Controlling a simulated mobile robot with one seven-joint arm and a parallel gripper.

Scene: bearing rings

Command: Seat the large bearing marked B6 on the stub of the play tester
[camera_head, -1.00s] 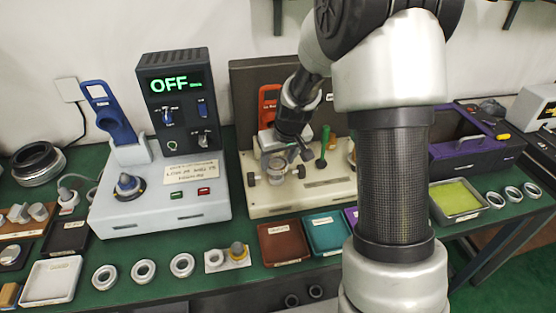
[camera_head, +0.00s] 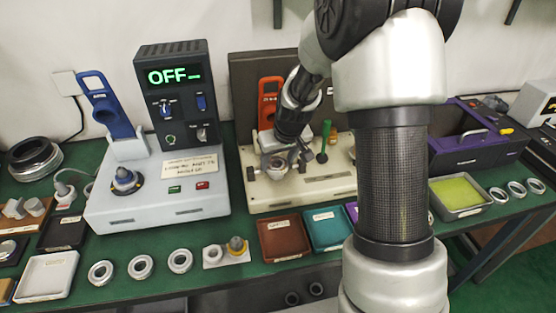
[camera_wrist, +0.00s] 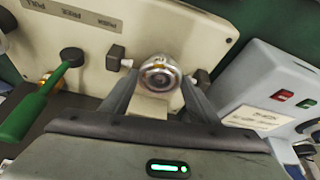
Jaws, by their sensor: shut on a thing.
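The cream bench fixture (camera_head: 315,193), which looks like the play tester, stands at the centre of the green bench. It also fills much of the wrist view (camera_wrist: 205,30), with lettered plates and side knobs. My gripper (camera_head: 287,158) is low over its left part. In the wrist view my gripper (camera_wrist: 160,88) has its two fingers on either side of a shiny round metal ring (camera_wrist: 160,70), apparently the bearing, and is shut on it. No B6 mark is readable. The stub is hidden, and I cannot tell whether the ring touches it.
A grey unit (camera_head: 150,212) with an OFF display stands left of the fixture. A green-handled tool (camera_head: 324,140) rises close to my gripper. Several loose rings (camera_head: 141,267) and the brown tray (camera_head: 283,240) and teal tray (camera_head: 326,231) lie in front.

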